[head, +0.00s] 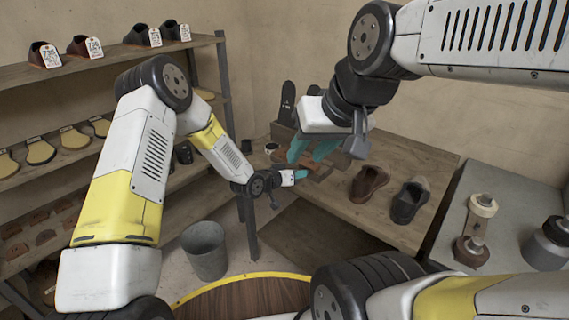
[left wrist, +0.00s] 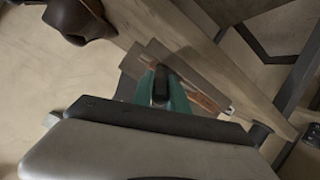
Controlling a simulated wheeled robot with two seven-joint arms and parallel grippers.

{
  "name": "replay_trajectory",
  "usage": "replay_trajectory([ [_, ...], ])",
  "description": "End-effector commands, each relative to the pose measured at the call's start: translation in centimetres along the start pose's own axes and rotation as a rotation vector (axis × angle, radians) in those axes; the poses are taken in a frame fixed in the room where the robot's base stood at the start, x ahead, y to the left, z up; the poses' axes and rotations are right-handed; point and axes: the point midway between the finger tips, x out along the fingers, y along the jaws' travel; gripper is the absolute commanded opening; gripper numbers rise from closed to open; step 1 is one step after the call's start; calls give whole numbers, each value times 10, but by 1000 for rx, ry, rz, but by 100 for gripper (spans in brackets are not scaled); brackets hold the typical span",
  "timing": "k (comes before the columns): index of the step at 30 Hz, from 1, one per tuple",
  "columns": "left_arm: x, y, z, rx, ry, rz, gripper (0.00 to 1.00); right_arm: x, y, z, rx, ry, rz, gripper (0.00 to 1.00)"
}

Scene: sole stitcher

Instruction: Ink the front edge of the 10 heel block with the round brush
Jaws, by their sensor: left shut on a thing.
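My left gripper (head: 300,174) reaches over the near left part of the wooden bench (head: 400,232). In the left wrist view its teal fingers (left wrist: 163,90) are shut on a small dark thing (left wrist: 160,88); I cannot tell whether it is the round brush. My right gripper (head: 312,150) hangs over the bench just behind the left one, its teal fingers apart. Flat brown pieces (head: 318,172) lie on the bench below both grippers, partly hidden. I cannot pick out the 10 heel block among them. A small pale-topped jar (head: 271,148) stands at the bench's left end.
A brown shoe (head: 368,183) and a dark shoe (head: 408,200) stand on the bench to the right. A grey bin (head: 205,250) is on the floor. Shelves with shoes and soles (head: 40,150) line the left wall. A grey machine table (head: 510,215) stands at the right.

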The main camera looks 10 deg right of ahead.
Motion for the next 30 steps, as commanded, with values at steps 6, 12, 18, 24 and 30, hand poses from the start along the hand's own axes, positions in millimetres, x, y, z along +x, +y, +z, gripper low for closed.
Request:
replay_trajectory([
  [6,0,4,2,-1,0,0,0,0,0,0,0,0,0,36],
  [12,1,10,5,0,-1,0,0,0,0,0,0,0,0,36],
  [18,1,7,3,0,0,-1,0,0,0,0,0,0,0,36],
  [24,2,-2,-2,-2,1,-1,0,0,0,0,0,0,0,36],
  [30,2,-6,-5,-1,3,-1,0,0,0,0,0,0,0,36],
])
